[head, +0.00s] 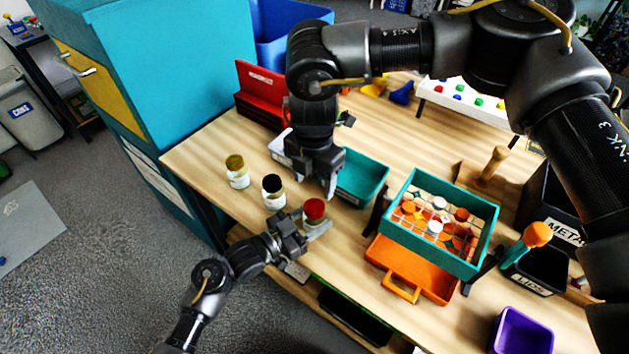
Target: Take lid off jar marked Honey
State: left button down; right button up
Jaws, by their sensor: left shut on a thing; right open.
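Three small jars stand in a row on the wooden table: one with a gold lid (236,168), one with a black lid (273,190) and one with a red lid (314,210). Their labels are too small to read, so I cannot tell which is marked Honey. My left gripper (313,228) is at the front edge, shut on the red-lidded jar; its fingers hide much of the jar's lower body. My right gripper (323,188) is open, points down and is empty, behind and slightly above the red lid, apart from it.
A teal tray (372,192) lies just behind my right gripper. A teal crate (408,238) with a wire grid holds several small items above an orange tray (380,250). A black bin marked LIDS (525,285) stands at right, near a purple bin (524,335). A red box (262,105) stands behind.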

aim_at(314, 206)
jog(key=m, duration=2.2)
jog(key=shift+d, duration=0.1)
jog(key=shift+f, duration=4)
